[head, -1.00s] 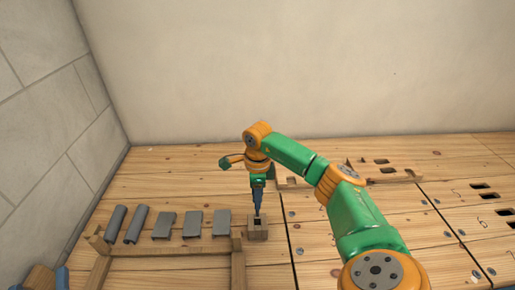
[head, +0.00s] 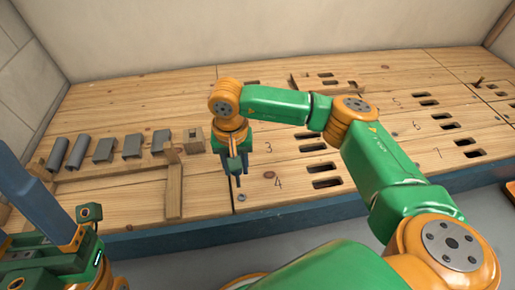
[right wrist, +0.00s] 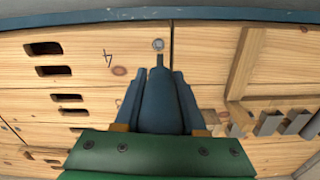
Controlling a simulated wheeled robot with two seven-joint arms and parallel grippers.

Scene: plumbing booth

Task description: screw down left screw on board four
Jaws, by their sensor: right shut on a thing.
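My right gripper (head: 236,172) is shut on a dark blue-grey screwdriver (right wrist: 160,95), which points down. The screwdriver tip is just above or at a small grey screw (head: 241,197); contact is not clear. The screw also shows in the right wrist view (right wrist: 158,44), right in front of the tip. It sits at the left end of board four (head: 258,191), marked "4", near the table's front edge. My left gripper (head: 20,200) is at the lower left, partly cut off, its fingers apart and nothing seen between them.
A wooden rack with grey blocks (head: 104,149) and a small wooden holder (head: 193,140) stand left of the boards. A rack bar (head: 174,192) lies near board four. Slots (head: 325,184) open to the right. The blue table edge (head: 200,234) is close.

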